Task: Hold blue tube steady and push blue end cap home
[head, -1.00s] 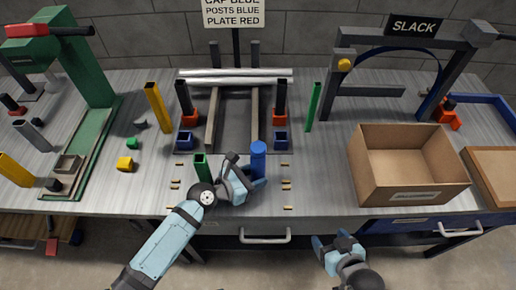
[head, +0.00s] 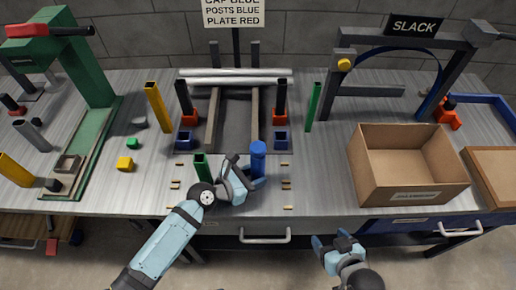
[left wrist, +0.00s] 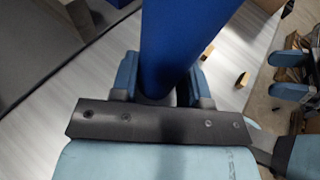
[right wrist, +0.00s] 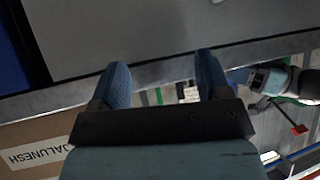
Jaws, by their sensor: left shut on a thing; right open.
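The blue tube (head: 258,168) stands upright near the front edge of the bench, left of the cardboard box. My left gripper (head: 250,184) is shut around its lower part; in the left wrist view the tube (left wrist: 178,45) rises between the two fingers. The tube's top looks closed and slightly wider, like the blue end cap (head: 258,147) resting on it; I cannot tell how far it is seated. My right gripper (head: 333,242) is open and empty, low in front of the bench edge. Its open fingers (right wrist: 160,85) show nothing between them in the right wrist view.
A green square tube (head: 201,167) stands just left of the blue tube. Behind are a grey plate (head: 233,120) with rails and dark posts. The cardboard box (head: 408,195) stands to the right. A drawer handle (head: 265,236) juts out below. The bench between tube and box is clear.

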